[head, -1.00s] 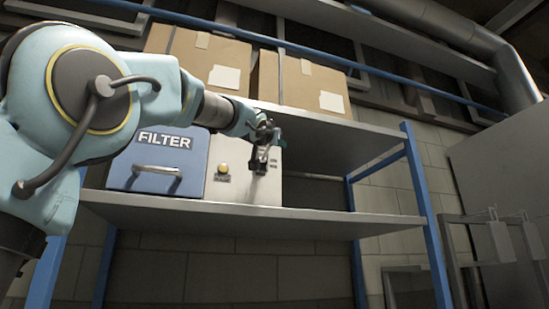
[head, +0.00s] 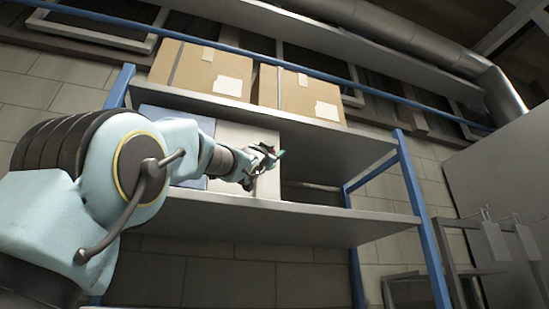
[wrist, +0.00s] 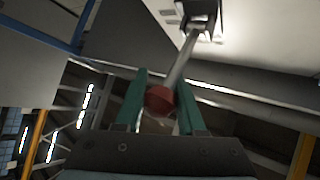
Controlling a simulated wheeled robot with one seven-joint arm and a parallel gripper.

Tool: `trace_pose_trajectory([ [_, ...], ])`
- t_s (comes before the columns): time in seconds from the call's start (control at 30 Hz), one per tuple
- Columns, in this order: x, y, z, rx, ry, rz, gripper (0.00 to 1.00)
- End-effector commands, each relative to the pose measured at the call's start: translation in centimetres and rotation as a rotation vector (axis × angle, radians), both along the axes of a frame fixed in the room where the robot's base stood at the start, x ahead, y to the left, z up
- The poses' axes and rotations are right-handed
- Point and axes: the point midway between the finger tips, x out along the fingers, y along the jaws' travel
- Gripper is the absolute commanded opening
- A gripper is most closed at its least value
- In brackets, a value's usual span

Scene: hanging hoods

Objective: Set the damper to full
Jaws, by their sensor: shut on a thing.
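The damper lever shows in the wrist view as a thin metal rod (wrist: 182,60) ending in a red knob (wrist: 160,98). The rod runs from a dark mount (wrist: 200,12) on a pale surface. My gripper's green fingers stand on either side of the red knob, and my gripper (wrist: 160,108) is shut on it. In the head view my gripper (head: 270,158) is at the front of the pale box (head: 262,137) on the middle shelf. The lever is too small there to make out its setting, and my arm covers much of the box front.
The blue filter box (head: 160,118) stands left of the pale box, mostly behind my arm. Cardboard boxes (head: 210,78) sit on the shelf above. The shelf right of the pale box is clear. A blue upright (head: 420,210) bounds the rack on the right.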

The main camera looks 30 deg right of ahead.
Motion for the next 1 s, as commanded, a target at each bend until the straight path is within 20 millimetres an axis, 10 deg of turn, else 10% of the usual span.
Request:
trace_pose_trajectory([
  [0.97, 0.46, -0.23, -1.87, -0.008, -0.082, -0.003, 0.00],
  [1.0, 0.45, -0.24, -1.88, -0.008, -0.082, -0.003, 0.42],
])
